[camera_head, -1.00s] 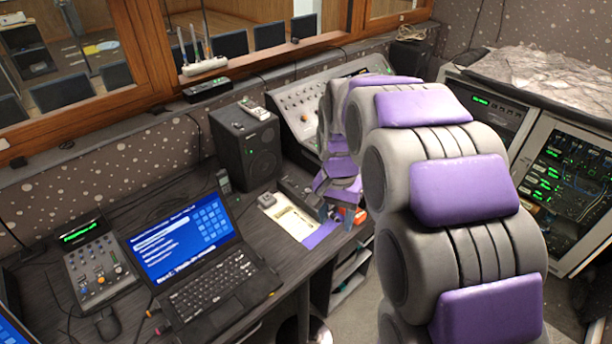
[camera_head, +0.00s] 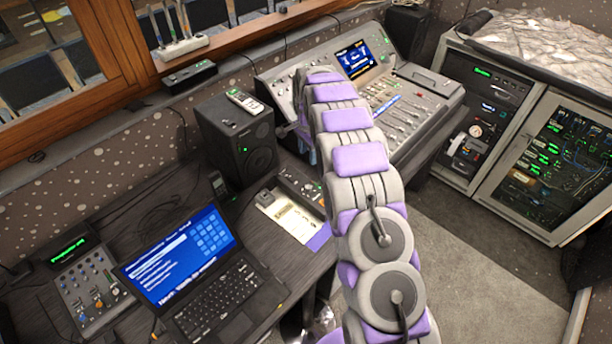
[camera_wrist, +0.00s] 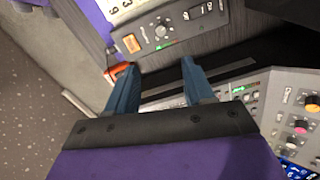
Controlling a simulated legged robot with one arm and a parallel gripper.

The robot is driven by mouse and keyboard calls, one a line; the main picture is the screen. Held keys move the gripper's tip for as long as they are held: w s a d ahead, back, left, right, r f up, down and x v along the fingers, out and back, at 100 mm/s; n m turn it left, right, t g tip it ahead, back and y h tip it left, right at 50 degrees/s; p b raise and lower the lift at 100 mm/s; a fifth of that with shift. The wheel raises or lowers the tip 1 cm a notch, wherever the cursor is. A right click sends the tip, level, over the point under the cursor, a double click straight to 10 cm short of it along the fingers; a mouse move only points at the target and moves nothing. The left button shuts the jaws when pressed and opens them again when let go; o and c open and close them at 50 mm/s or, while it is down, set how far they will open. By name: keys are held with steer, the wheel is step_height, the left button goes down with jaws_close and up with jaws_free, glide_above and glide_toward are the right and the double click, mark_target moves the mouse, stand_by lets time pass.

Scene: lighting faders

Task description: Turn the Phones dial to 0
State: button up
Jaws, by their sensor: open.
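A small grey panel (camera_wrist: 172,32) lies on the desk at the top of the wrist view. The panel also shows in the head view (camera_head: 300,188), left of my arm. My gripper (camera_wrist: 158,68) is open and empty, its two blue fingers apart with their tips just below the panel in the wrist view. The arm mostly hides the gripper in the head view.
A large fader console (camera_head: 405,115) stands behind and right of my arm; its coloured knobs (camera_wrist: 300,128) show at right in the wrist view. A speaker (camera_head: 237,140), open laptop (camera_head: 215,290), and small mixer (camera_head: 88,290) are left. Carpet (camera_head: 470,270) is clear at right.

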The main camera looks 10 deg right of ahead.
mark_target(308, 187)
step_height(308, 187, down, 18)
steer(key=shift+w+d+r+b, duration=0.1)
steer(key=shift+w+r+b, duration=0.1)
steer(key=shift+b, duration=0.8)
jaws_close()
